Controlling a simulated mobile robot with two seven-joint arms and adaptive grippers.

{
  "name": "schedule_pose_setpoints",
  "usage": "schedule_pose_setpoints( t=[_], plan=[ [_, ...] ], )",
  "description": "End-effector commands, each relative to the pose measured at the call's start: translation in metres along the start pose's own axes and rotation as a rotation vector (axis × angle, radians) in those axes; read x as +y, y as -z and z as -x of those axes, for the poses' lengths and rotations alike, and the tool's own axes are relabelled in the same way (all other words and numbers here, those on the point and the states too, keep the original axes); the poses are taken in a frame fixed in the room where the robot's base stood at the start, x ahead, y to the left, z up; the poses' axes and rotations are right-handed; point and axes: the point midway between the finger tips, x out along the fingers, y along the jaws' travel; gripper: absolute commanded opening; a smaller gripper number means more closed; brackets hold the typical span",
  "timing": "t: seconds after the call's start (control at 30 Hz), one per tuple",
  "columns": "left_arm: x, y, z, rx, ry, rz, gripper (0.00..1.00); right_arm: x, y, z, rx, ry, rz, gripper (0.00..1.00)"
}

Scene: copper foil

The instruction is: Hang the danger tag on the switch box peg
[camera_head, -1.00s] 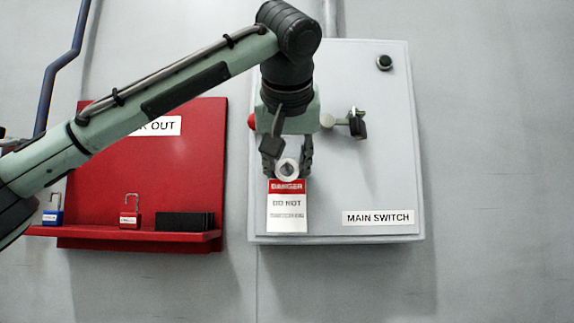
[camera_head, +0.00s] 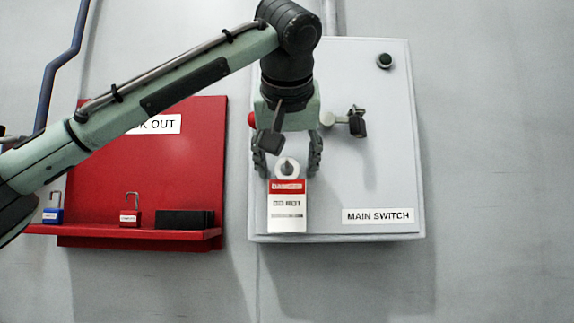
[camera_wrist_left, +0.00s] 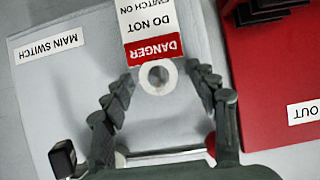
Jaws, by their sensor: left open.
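The danger tag (camera_head: 288,212) is a white plate with a red DANGER band and a ring-shaped top. It is upright against the lower left front of the grey switch box (camera_head: 385,185). A small grey shape shows inside its hole, like the peg's end; the peg is otherwise hidden. My left gripper (camera_head: 288,170) points down around the tag's top, its fingers open and apart from the ring on both sides. The left wrist view shows the tag (camera_wrist_left: 150,22) upside down, with its ring between the spread fingers (camera_wrist_left: 158,76). My right gripper is out of view.
A key switch (camera_head: 356,123) sticks out right of the gripper, and a green button (camera_head: 384,62) sits higher. The red lockout board (camera_head: 205,150) at left carries a blue padlock (camera_head: 53,215), a red padlock (camera_head: 130,218) and black items (camera_head: 185,220) on its shelf.

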Motion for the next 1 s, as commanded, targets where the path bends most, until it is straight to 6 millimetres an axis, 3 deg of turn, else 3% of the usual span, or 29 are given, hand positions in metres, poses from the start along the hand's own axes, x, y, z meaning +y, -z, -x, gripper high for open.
schedule_pose_setpoints(
  t=[0.4, 0.6, 1.0],
  plan=[
    [0.001, 0.001, 0.079, 0.004, -0.004, -0.001, 0.59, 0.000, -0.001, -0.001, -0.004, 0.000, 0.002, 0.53],
    [0.001, 0.001, 0.109, 0.004, -0.002, -0.001, 0.59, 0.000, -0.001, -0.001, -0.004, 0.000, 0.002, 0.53],
    [0.000, 0.000, 0.118, 0.001, -0.001, 0.000, 0.59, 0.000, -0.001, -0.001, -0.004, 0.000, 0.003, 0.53]
  ],
)
